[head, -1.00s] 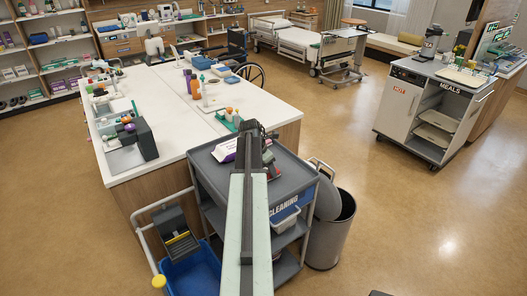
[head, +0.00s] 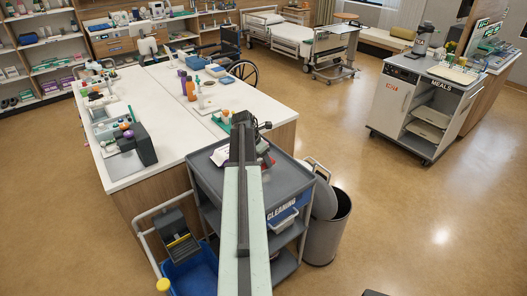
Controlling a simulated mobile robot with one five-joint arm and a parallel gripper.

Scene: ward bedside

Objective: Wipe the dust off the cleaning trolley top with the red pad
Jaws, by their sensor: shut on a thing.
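The grey cleaning trolley (head: 285,183) stands in the middle, its top partly covered by my arm. The red pad (head: 267,159) shows as a small red patch just right of my arm, at the trolley top. My gripper (head: 264,152) is there, mostly hidden behind my arm, and shut on the pad. Whether the pad touches the surface cannot be told. A white and purple packet (head: 221,156) lies on the trolley top, left of my arm. Dust is too fine to make out here.
A white counter (head: 160,95) with bottles and trays adjoins behind and left. A grey bin (head: 327,235) stands right of the trolley, and a blue bucket (head: 190,276) at its front left. A meals trolley (head: 390,105) stands far right, with open floor between.

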